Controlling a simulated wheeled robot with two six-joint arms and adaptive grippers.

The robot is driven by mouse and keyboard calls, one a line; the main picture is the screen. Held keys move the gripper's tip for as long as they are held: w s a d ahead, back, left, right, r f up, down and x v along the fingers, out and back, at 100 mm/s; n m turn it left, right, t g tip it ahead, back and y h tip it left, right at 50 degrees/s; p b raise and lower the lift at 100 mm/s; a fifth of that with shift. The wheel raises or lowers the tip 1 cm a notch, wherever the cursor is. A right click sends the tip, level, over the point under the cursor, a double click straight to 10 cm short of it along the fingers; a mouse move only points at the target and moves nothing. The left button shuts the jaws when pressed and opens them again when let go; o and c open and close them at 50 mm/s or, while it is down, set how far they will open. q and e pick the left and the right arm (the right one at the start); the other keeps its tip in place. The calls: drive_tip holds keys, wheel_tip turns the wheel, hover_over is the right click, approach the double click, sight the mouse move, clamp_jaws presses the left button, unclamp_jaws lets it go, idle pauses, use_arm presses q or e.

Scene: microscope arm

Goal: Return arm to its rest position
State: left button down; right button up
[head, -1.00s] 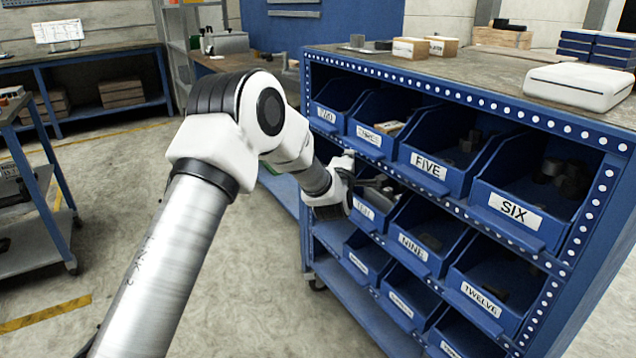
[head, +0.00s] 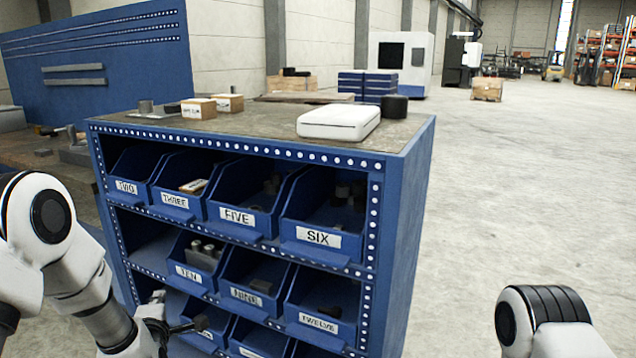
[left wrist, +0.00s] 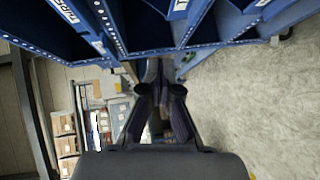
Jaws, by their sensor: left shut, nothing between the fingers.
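My left arm (head: 75,265) comes in from the left edge of the head view, bent and reaching down along the front of the bin rack. Its gripper (head: 188,326) is low in front of the rack's left bins, shut and empty. In the left wrist view the gripper's dark fingers (left wrist: 160,92) point away below the bins, with nothing held between them. Of my right arm only a white and black link (head: 550,318) shows at the lower right; its gripper is out of view.
The blue rack (head: 405,235) holds labelled bins, including FIVE (head: 238,216) and SIX (head: 318,237). On its top are a white box (head: 338,122), small cartons (head: 198,108) and a dark cylinder (head: 394,106). The floor (head: 500,200) right of the rack is clear.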

use_arm(q)
drive_tip(key=s+d+f+m+g+h, duration=0.1)
drive_tip(key=s+d+f+m+g, duration=0.1)
drive_tip(key=s+f, duration=0.35)
drive_tip(key=s+d+f+m+g+h, duration=0.1)
drive_tip(key=s+d+f+g, duration=0.1)
drive_tip(key=f, duration=0.7)
drive_tip(key=s+d+f+m+g+h, duration=0.25)
drive_tip(key=s+f+m+g, duration=0.35)
drive_tip(key=s, duration=0.5)
drive_tip(key=s+d+f+m+g+h, duration=0.1)
drive_tip(key=s+d+f+m, duration=0.25)
drive_tip(key=s+f, duration=0.65)
drive_tip(key=s+d+r+m+g, duration=0.15)
drive_tip(key=s+m+g, duration=0.25)
drive_tip(key=s+m, duration=0.45)
wheel_tip(320, 180, up, 21)
drive_tip(key=s+p, duration=0.1)
drive_tip(key=p, duration=2)
drive_tip(key=shift+s+d, duration=0.2)
drive_tip(key=shift+s, duration=0.05)
